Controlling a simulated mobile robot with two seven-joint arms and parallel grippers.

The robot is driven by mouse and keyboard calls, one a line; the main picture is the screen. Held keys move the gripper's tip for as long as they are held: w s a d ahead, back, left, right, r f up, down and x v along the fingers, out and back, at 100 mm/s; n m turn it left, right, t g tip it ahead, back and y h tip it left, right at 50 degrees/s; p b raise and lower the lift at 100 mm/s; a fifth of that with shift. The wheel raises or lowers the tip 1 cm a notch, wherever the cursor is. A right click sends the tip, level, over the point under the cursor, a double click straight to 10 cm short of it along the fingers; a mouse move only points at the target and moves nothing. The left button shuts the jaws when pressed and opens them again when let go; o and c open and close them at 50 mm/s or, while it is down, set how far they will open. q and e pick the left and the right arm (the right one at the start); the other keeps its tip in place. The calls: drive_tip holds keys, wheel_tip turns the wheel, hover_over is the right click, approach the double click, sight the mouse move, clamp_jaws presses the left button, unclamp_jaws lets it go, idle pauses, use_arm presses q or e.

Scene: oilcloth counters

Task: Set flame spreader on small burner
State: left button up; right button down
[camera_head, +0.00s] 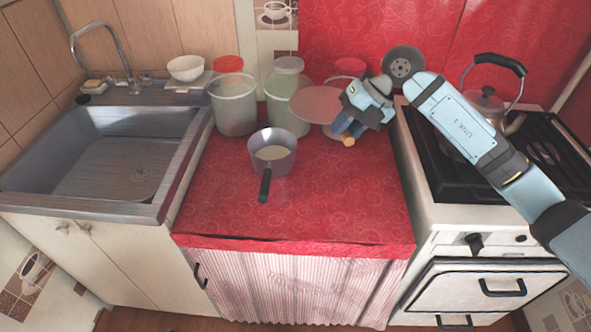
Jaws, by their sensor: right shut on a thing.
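The flame spreader (404,66) is a round dark metal disc with small holes and a wooden-tipped handle. My right gripper (352,128) is shut on its handle, whose wooden end (348,141) pokes out below the fingers. The disc is up and to the right of the gripper, before the red wall near the stove's back left corner. A burner (543,153) shows on the right of the stove (422,205), under the dark grate. My arm and a kettle hide much of the stove top, and I cannot tell which burner is small. My left gripper is not in view.
A metal kettle (487,100) stands on the stove, partly behind my arm. A saucepan (272,160) sits on the red oilcloth (330,210). Jars (235,110) and a pinkish disc (312,104) are at the back. The front oilcloth is clear; a sink (120,150) is left.

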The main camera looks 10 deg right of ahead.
drive_tip(key=d+f+m+t, duration=0.1)
drive_tip(key=d+m, duration=0.1)
drive_tip(key=m+b, duration=0.1)
drive_tip(key=b, duration=0.2)
hover_over(331, 200)
drive_tip(key=s+d, duration=0.1)
drive_tip(key=d, duration=0.2)
drive_tip(key=shift+t+h, duration=0.3)
drive_tip(key=f, duration=1.5)
drive_tip(key=shift+a, duration=0.25)
wheel_tip(331, 200, down, 5)
drive_tip(key=shift+f, duration=0.1)
drive_tip(key=c, duration=1)
unclamp_jaws()
